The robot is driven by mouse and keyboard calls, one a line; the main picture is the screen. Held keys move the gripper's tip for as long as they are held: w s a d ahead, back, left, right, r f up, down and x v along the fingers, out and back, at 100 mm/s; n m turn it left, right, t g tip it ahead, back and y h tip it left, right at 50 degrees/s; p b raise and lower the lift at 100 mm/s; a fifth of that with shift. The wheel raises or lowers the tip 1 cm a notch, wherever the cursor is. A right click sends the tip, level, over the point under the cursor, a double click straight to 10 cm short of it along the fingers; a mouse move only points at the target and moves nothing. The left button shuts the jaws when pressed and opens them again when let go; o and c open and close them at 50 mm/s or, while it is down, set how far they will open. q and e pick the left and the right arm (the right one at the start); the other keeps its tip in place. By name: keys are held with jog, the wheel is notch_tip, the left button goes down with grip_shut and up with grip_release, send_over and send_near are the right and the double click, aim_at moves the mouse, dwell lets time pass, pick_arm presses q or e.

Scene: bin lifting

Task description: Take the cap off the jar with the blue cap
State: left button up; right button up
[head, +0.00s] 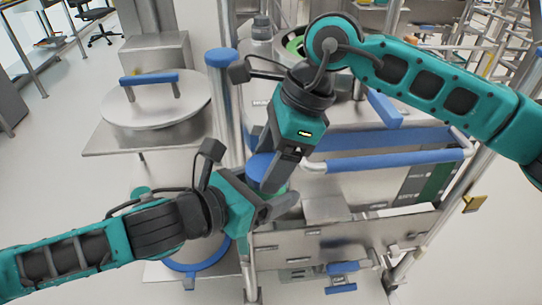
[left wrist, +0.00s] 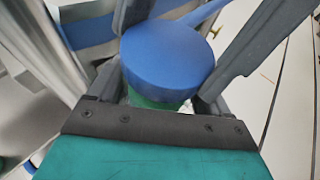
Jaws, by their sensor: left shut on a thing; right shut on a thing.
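The jar (left wrist: 152,101) is greenish and carries a round blue cap (left wrist: 167,60) on its top. In the head view the blue cap (head: 261,167) shows between my two grippers near the middle. My left gripper (head: 277,192) comes in from the lower left and is shut on the jar below the cap; its fingers flank the jar in the left wrist view. My right gripper (head: 270,174) reaches down from above and is shut on the blue cap. Fingers hide much of the jar, and any gap between cap and jar cannot be made out.
A steel cart with a blue handle bar (head: 385,162) stands close behind and to the right of the grippers. A blue-topped post (head: 221,58) rises just behind them. A round steel lid (head: 155,103) with a blue handle is at the left. Open floor lies at far left.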

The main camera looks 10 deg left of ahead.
jog(key=shift+c, duration=0.9)
jog(key=shift+r, duration=0.15)
jog(key=shift+r, duration=1)
jog(key=shift+r, duration=0.15)
notch_tip(320, 180, up, 4)
jog(key=shift+f, duration=0.2)
